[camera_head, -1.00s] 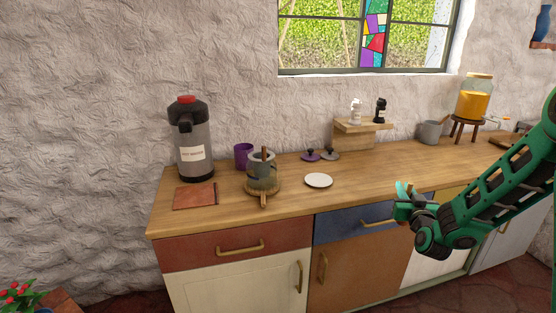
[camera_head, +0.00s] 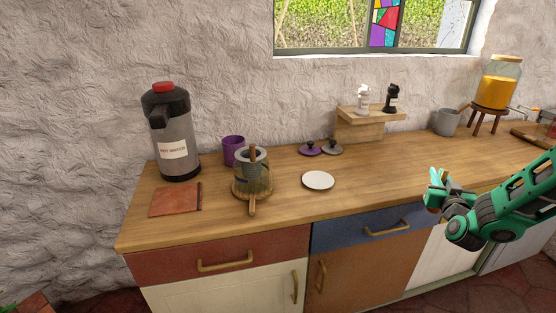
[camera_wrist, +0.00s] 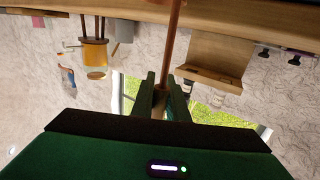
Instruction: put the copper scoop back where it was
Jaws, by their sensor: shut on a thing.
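My gripper (camera_head: 437,190) is over the front edge of the counter, right of the blue drawer's handle. In the wrist view, my gripper (camera_wrist: 164,96) is shut on a thin copper-brown rod, which looks like the handle of the copper scoop (camera_wrist: 174,45). The rod runs up out of the top of that view, so its far end is hidden. In the head view the held thing is too small to make out clearly.
A grey pot in a wooden stand (camera_head: 253,190) and a white plate (camera_head: 318,180) are on the counter (camera_head: 385,170). A hot water dispenser (camera_head: 172,135) stands left. A grey mug (camera_head: 446,122) and juice jar (camera_head: 497,85) stand right. The counter between plate and mug is clear.

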